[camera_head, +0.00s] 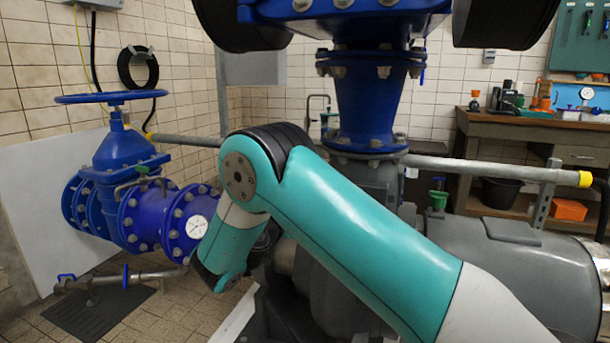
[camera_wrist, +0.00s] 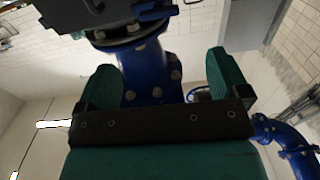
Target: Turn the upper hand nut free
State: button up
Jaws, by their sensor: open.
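I cannot make out the upper hand nut for certain in either view. In the wrist view, my gripper (camera_wrist: 164,88) is open, with its two green fingers wide apart and nothing between them that I can see held. Beyond the fingers is a blue flanged pipe (camera_wrist: 150,62) with bolt heads; I cannot tell how far off it is. In the head view my teal arm crosses the middle and bends down at the left, and the gripper itself is hidden. A blue gate valve (camera_head: 130,150) with a handwheel (camera_head: 112,97) stands at the left.
A blue vertical pipe (camera_head: 367,105) rises from the grey pump behind my arm. A dial gauge (camera_head: 197,227) sits on the left blue pipe. A horizontal grey rail (camera_head: 480,168) with a yellow end runs at right. A workbench (camera_head: 520,130) stands at the back right. Tiled floor shows lower left.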

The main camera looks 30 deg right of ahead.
jog(key=p+x, duration=0.1)
jog(key=x, duration=1.2)
jog(key=shift+p, duration=0.4)
jog(key=shift+s, duration=0.15)
jog(key=shift+c, duration=0.4)
jog(key=c, duration=0.9)
jog(key=shift+o, duration=0.2)
